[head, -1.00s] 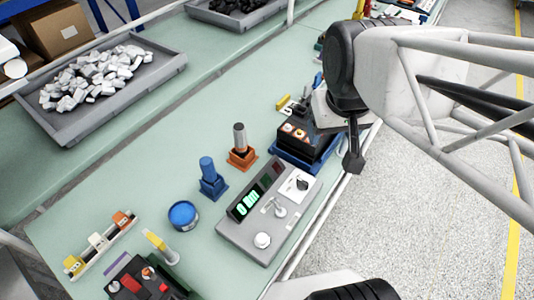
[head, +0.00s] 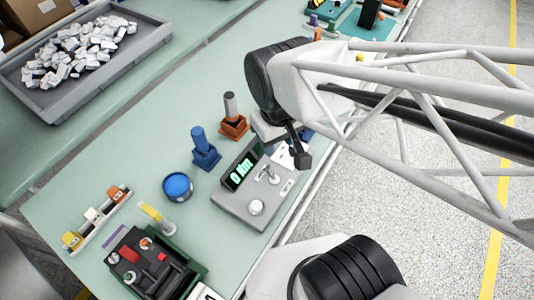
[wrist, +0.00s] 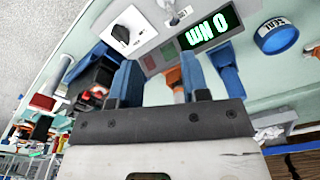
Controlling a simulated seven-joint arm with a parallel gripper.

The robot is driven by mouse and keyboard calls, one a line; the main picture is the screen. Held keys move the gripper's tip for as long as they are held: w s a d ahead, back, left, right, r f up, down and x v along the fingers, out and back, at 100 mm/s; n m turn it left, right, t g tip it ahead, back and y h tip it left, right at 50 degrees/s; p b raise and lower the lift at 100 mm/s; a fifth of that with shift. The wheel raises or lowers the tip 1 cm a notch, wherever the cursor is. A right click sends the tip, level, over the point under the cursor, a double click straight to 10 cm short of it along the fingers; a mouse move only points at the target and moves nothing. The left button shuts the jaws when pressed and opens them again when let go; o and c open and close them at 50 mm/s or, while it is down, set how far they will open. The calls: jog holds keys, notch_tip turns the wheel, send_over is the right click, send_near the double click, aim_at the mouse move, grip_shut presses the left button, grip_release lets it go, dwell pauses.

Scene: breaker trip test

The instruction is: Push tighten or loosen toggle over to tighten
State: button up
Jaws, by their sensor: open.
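The grey torque tester box (head: 240,207) sits on the green bench, its green display (head: 240,173) reading 0 Nm. A silver lever toggle (head: 268,176) stands on its top; part of it shows at the top of the wrist view (wrist: 172,14). Its labels are too small to read. A black knob on a white plate (wrist: 125,34) is beside it, mostly covered by my arm in the head view. My gripper (wrist: 160,72) is open with nothing seen held. It is over the knob end of the box, apart from the toggle.
A round white button (head: 256,207) is on the box's near end. Blue (head: 205,150) and orange (head: 233,125) holders with upright tools and a blue tin (head: 177,187) stand left of the box. A black-and-red device (head: 150,265) lies in front. The bench edge is close on the right.

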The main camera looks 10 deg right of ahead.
aim_at(269, 168)
jog(key=shift+s+a+f+n, duration=0.15)
jog(key=shift+a+f+n, duration=0.1)
jog(key=shift+a+f, duration=0.3)
jog(key=shift+s+a+f+n, duration=0.1)
jog(key=shift+a+f+n, duration=0.2)
jog(key=shift+f, duration=0.45)
jog(key=shift+f, duration=0.1)
jog(key=shift+f, duration=3.8)
grip_shut()
